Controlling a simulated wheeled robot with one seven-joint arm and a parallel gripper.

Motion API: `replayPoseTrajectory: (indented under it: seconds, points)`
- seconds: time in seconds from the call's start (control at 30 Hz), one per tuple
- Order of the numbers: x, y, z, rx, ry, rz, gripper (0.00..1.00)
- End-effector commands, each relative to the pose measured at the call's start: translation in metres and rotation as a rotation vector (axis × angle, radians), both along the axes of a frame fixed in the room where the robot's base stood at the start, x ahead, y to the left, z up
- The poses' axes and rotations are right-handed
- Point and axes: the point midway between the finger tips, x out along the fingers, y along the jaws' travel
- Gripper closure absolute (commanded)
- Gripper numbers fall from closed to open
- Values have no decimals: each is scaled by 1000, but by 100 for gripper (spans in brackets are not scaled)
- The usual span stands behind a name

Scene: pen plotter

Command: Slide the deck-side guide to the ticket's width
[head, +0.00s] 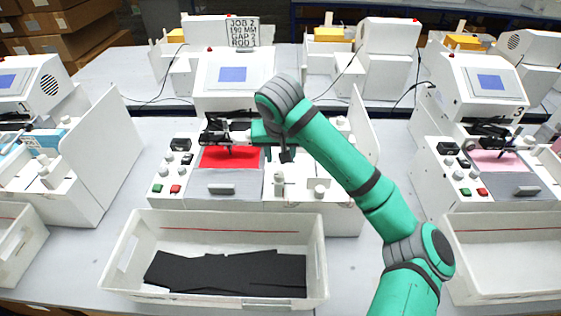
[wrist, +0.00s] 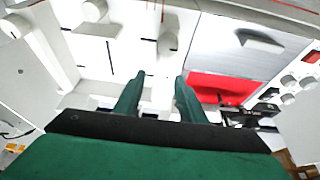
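The job ticket (head: 243,32) stands on top of the middle plotter (head: 233,97) and reads "JOB 2, 190 MM, GAP 2, ROD 1". A red sheet (head: 228,158) lies on its deck; it also shows in the wrist view (wrist: 222,86).
A second white knob (head: 319,190) stands further right, before a tall white side panel (head: 364,125). A grey plate with a handle (head: 222,184) lies in front of the red sheet. A white bin (head: 215,222) with black pieces stands in front. Similar plotters stand on both sides.

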Motion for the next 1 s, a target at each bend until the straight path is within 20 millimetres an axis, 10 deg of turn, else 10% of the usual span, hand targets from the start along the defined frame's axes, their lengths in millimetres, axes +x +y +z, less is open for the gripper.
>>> replayPoseTrajectory:
  seconds: [0.3,1.0]
  points:
    - [-15,0,36,0,-1,0,63]
    - [-16,5,39,0,-1,7,63]
